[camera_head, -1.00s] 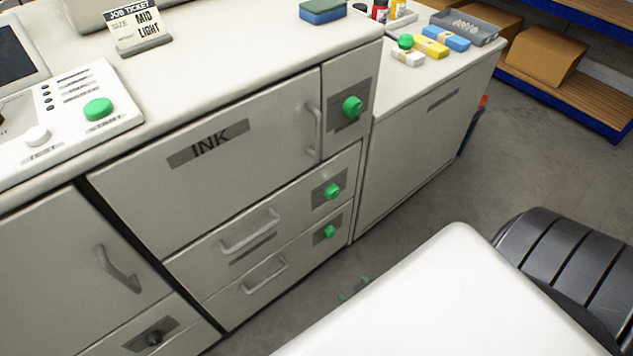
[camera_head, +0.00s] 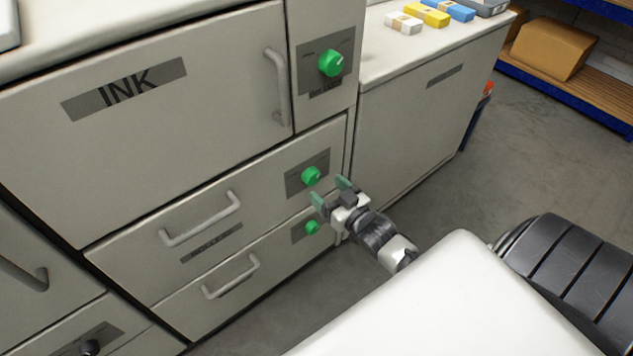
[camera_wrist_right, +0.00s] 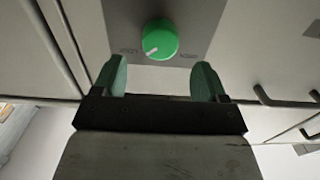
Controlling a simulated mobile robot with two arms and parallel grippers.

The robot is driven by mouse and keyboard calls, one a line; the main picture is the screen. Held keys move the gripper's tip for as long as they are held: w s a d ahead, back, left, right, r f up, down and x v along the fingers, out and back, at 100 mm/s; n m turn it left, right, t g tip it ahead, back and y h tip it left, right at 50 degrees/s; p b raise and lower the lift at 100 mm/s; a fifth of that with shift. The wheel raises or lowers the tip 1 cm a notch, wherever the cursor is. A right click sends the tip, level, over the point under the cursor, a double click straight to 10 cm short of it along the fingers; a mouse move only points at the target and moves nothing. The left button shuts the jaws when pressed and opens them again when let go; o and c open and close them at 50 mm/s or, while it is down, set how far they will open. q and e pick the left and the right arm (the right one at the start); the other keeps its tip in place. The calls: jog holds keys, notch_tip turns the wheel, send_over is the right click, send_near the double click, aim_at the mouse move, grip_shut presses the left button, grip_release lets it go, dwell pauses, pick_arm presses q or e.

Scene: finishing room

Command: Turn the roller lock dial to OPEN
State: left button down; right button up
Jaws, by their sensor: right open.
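Three green dials sit one above another on the grey cabinet front: the top dial (camera_head: 330,63) beside the INK door, the middle dial (camera_head: 311,176) and the lower dial (camera_head: 312,227). Their labels are too small to read surely, so I cannot tell which is the roller lock dial. My right gripper (camera_head: 331,193) is open and empty, its green fingertips near the middle dial in the head view. In the right wrist view, a green dial (camera_wrist_right: 160,40) with a white pointer mark lies beyond and between the open fingers (camera_wrist_right: 160,80), apart from them. My left gripper is out of view.
Drawer handles (camera_head: 200,220) and the INK door's handle (camera_head: 277,88) stick out left of the dials. A side counter (camera_head: 420,110) stands to the right with small coloured boxes (camera_head: 427,14) on top. The floor (camera_head: 500,160) right of it is open.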

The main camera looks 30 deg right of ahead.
aim_at(315, 178)
pick_arm(q)
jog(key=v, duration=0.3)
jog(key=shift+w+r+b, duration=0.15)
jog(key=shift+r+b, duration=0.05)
jog(key=shift+b, duration=0.15)
pick_arm(e)
jog(key=w, duration=0.4)
jog(key=shift+w+a, duration=0.2)
jog(key=shift+w, duration=0.2)
jog(key=c, duration=0.9)
